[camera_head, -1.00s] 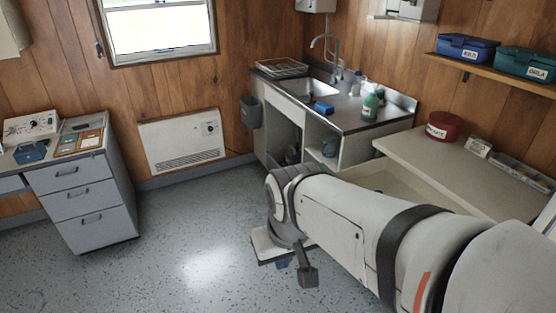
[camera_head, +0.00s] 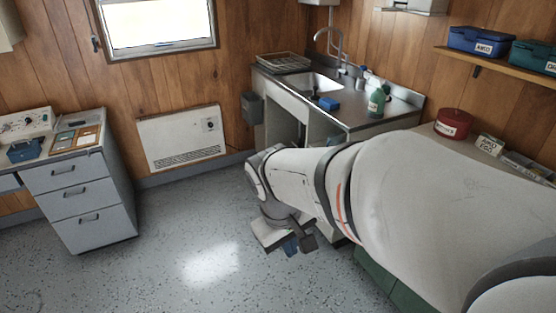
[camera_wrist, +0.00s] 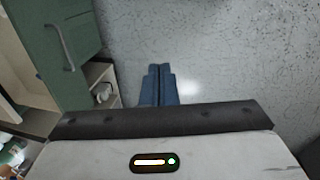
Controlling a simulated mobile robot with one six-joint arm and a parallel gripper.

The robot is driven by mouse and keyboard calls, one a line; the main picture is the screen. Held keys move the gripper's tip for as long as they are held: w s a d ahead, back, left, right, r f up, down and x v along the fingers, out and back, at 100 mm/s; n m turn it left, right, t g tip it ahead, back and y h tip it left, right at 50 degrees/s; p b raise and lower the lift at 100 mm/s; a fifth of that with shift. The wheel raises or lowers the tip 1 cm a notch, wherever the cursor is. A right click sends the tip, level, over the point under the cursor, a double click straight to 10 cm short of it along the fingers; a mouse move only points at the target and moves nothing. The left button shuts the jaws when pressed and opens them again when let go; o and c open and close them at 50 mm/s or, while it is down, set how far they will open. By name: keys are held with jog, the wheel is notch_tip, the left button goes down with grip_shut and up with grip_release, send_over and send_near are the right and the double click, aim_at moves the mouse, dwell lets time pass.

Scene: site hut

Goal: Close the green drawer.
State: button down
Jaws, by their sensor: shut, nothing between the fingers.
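The green drawer shows its green front with a pale bar handle at the upper left of the wrist view (camera_wrist: 62,45). A cream interior shows left of that front, so the drawer stands open; how far I cannot tell. In the head view only a strip of green (camera_head: 388,283) shows below my arm, which hides the rest. My gripper (camera_head: 291,246) is low over the floor, left of the green strip. In the wrist view its blue fingers (camera_wrist: 158,72) are together and empty, to the right of the green front and apart from it in the picture.
A sink unit (camera_head: 345,116) with a green bottle (camera_head: 377,102) stands behind my arm. A worktop to its right holds a red tin (camera_head: 453,124). A grey drawer cabinet (camera_head: 85,195) stands at left, a white heater (camera_head: 181,137) on the wall. The floor (camera_head: 190,225) between is clear.

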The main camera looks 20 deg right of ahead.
jog(key=w+d+f+n+t+h+b, duration=0.1)
jog(key=w+d+f+n+h+b, duration=0.3)
jog(key=w+d+f+n+h, duration=0.6)
jog(key=w+d+f+n+h+b, duration=0.5)
jog(key=w+d+f+n+h, duration=0.15)
jog(key=w+f, duration=0.7)
jog(key=w+d+r, duration=0.1)
jog(key=d, duration=1.3)
jog(key=shift+w+d+y, duration=0.25)
jog(key=shift+w+y, duration=0.1)
jog(key=shift+w, duration=0.05)
jog(key=shift+n, duration=0.25)
